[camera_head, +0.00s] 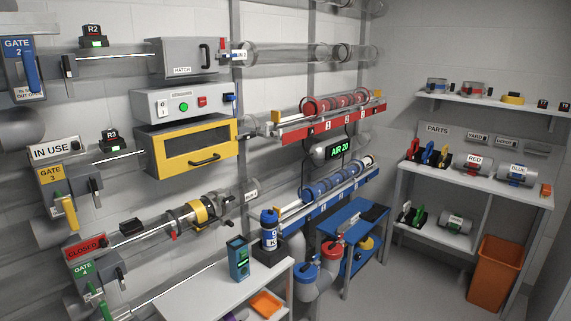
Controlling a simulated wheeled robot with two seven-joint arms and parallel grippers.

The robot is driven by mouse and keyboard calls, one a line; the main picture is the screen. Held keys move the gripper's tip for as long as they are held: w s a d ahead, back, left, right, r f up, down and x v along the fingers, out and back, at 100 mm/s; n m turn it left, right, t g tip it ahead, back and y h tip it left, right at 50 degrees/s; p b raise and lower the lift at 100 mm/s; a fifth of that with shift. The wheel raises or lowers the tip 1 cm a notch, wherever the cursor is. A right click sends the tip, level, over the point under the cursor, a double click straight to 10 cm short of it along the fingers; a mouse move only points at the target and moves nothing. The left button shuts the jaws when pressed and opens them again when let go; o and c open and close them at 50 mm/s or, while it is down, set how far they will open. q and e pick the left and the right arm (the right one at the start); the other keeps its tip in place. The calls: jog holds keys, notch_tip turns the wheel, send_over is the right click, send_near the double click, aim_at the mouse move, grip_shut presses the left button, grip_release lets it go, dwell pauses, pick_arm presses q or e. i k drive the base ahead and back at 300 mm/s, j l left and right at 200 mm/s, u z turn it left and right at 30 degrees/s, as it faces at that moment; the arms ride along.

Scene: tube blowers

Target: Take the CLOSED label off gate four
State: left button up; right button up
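The red CLOSED label (86,247) sits on top of gate four at the lower left, slightly tilted in the picture. Gate four (84,270) is a grey box with a green label reading GATE 4 and a green handle below it. A clear tube runs right from the gate. Neither of my grippers shows in the head view.
Gate three (52,174) above carries a white IN USE sign (55,150). A white table (205,296) with a teal device (238,259) and an orange tray (266,304) stands right of gate four. A blue cart (345,222) stands beyond. Open floor lies at lower right.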

aim_at(83, 248)
jog(key=j+u, duration=0.1)
jog(key=u, duration=0.3)
jog(key=j+u, duration=0.1)
jog(key=u, duration=0.35)
jog(key=j+u, duration=0.1)
jog(key=u, duration=0.3)
jog(key=l+u, duration=0.15)
jog(key=u, duration=0.3)
jog(key=l+u, duration=0.15)
jog(key=u, duration=0.3)
jog(key=l+u, duration=0.15)
jog(key=u, duration=0.25)
jog(key=k+l+u, duration=0.2)
jog(key=l, duration=0.15)
jog(key=k+l+u, duration=0.1)
jog(key=l+u, duration=0.15)
jog(key=k+l+u, duration=0.2)
jog(key=l, duration=0.2)
jog(key=k+l, duration=0.35)
jog(key=l, duration=0.1)
